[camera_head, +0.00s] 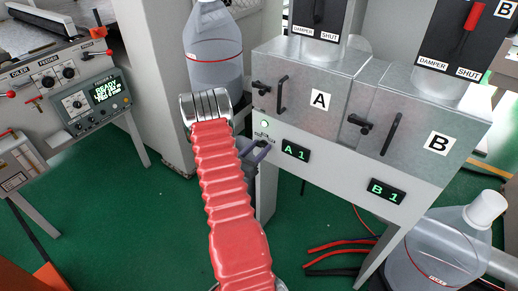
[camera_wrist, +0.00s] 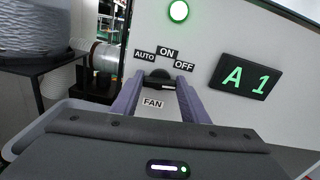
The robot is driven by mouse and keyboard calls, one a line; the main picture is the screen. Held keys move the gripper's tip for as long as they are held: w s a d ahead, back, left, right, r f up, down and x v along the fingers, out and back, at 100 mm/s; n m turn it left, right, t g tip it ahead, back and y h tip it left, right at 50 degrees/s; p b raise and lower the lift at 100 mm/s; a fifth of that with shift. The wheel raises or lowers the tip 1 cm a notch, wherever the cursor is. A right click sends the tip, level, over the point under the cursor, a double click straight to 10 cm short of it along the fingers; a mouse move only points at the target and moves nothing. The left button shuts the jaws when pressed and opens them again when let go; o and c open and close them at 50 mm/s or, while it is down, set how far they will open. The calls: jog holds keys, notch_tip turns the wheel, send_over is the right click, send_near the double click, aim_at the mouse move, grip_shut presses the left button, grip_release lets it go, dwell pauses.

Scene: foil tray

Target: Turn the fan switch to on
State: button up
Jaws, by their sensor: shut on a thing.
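The fan switch (camera_wrist: 158,76) is a small black knob on the light panel. Labels AUTO, ON and OFF stand around its top, and a FAN label (camera_wrist: 152,104) is below it. My gripper (camera_wrist: 158,86) has its two purple fingers on either side of the knob, shut on it. In the head view my gripper (camera_head: 260,150) is at the panel's left end, partly behind my red arm sleeve, and the knob is hidden there. Which label the knob points to I cannot tell. A round green lamp (camera_wrist: 178,11) above it is lit.
Metal boxes with black handles sit above. A clear bottle (camera_head: 213,55) stands behind my arm, and a large jug (camera_head: 440,250) is at lower right.

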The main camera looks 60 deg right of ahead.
jog(key=shift+m, duration=0.5)
jog(key=o, duration=1.1)
jog(key=shift+c, duration=0.2)
jog(key=shift+a, duration=0.1)
jog(key=w+a, duration=0.2)
jog(key=a, duration=1.1)
jog(key=shift+a, duration=0.25)
jog(key=shift+w+f, duration=0.1)
jog(key=shift+f, duration=0.05)
